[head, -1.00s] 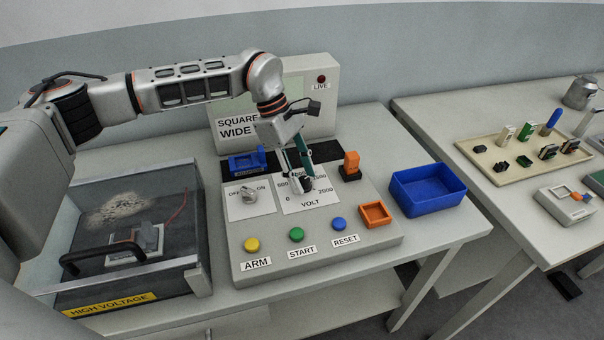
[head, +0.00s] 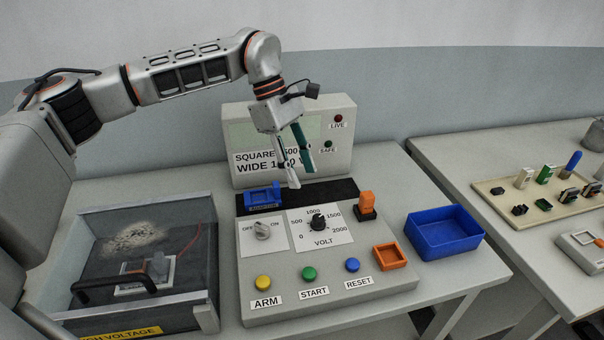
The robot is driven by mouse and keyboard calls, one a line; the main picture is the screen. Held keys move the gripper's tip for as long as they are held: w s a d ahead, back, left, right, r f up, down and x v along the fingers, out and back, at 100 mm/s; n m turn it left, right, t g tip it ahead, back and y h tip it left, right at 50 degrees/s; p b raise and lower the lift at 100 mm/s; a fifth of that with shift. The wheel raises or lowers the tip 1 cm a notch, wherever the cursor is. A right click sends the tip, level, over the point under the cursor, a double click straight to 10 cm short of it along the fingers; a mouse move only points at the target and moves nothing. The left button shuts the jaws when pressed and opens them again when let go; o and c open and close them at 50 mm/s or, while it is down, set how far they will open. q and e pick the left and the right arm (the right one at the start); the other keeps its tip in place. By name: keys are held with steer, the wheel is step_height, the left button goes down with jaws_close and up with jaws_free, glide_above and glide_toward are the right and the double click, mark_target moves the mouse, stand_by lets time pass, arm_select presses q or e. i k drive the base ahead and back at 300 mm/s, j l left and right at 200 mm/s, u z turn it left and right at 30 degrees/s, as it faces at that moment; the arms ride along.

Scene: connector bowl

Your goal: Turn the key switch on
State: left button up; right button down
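The key switch (head: 262,230) is a grey knob on a white plate marked OFF and ON, at the left of the control panel (head: 330,280). Its exact setting is hard to tell at this size. My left gripper (head: 304,180) hangs above the panel's back part, higher than the key switch and to its right. Its fingers are apart, with nothing seen between them. The black VOLT dial (head: 317,222) stands below it, clear of the fingers, its pointer near the top of the scale. My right gripper is not in view.
A display box (head: 240,130) with LIVE and SAFE lamps stands behind the gripper. Yellow (head: 263,282), green (head: 309,273) and blue (head: 352,265) buttons line the panel's front. A blue bin (head: 443,232) is at right, a high-voltage enclosure (head: 205,270) at left.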

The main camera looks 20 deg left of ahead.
mark_target(262, 232)
steer(key=k, duration=1)
